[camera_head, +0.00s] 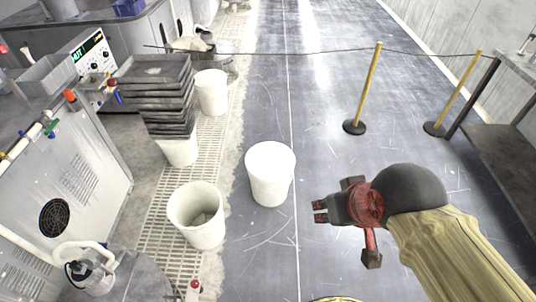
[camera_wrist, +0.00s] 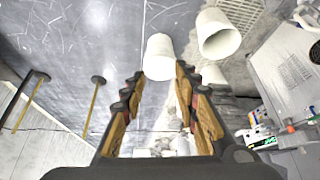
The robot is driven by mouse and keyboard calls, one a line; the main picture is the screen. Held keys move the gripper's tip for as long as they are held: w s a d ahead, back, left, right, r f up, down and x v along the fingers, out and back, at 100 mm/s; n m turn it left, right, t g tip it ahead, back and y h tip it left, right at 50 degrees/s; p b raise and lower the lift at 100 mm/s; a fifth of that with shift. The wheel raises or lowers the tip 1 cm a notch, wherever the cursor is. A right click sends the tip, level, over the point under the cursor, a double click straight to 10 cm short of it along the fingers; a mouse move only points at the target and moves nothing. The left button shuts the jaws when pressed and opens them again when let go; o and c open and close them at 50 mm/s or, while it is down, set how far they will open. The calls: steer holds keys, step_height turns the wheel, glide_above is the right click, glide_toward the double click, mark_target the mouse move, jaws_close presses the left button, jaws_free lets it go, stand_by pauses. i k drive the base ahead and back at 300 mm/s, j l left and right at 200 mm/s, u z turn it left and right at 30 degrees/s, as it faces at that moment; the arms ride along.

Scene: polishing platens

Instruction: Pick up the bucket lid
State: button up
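The bucket lid (camera_head: 270,156) is a flat white disc closing the top of a white bucket (camera_head: 271,187) that stands upright on the dark floor, mid-picture in the head view. In the wrist view the lidded bucket (camera_wrist: 159,48) shows just beyond the fingertips, with the lid (camera_wrist: 158,69) facing the camera. My gripper (camera_head: 320,211) is to the right of the bucket in the head view, apart from it. In the wrist view my gripper (camera_wrist: 160,76) has its two fingers spread with nothing held between them.
An open white bucket (camera_head: 183,216) stands to the left, near the floor grating. A stack of dark trays (camera_head: 153,92) and another white bucket (camera_head: 212,99) stand behind it. Yellow barrier posts (camera_head: 367,85) with a rope stand at the back right. The floor right of the lidded bucket is clear.

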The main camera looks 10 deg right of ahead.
mark_target(269, 160)
steer(key=i+l+u, duration=0.1)
steer(key=i+l, duration=0.2)
steer(key=i+l+u, duration=0.15)
steer(key=i+l, duration=0.15)
steer(key=l, duration=0.15)
steer(key=i+l+u, duration=0.1)
steer(key=i+l, duration=0.2)
steer(key=i+l+u, duration=0.15)
steer(key=l, duration=0.4)
steer(key=i+l+u, duration=0.1)
steer(key=i+l, duration=0.25)
steer(key=i+l+u, duration=0.15)
steer(key=l, duration=0.45)
steer(key=i+l+u, duration=0.1)
steer(key=i+l, duration=0.2)
steer(key=l, duration=0.2)
steer(key=i+l+u, duration=0.15)
steer(key=l, duration=0.35)
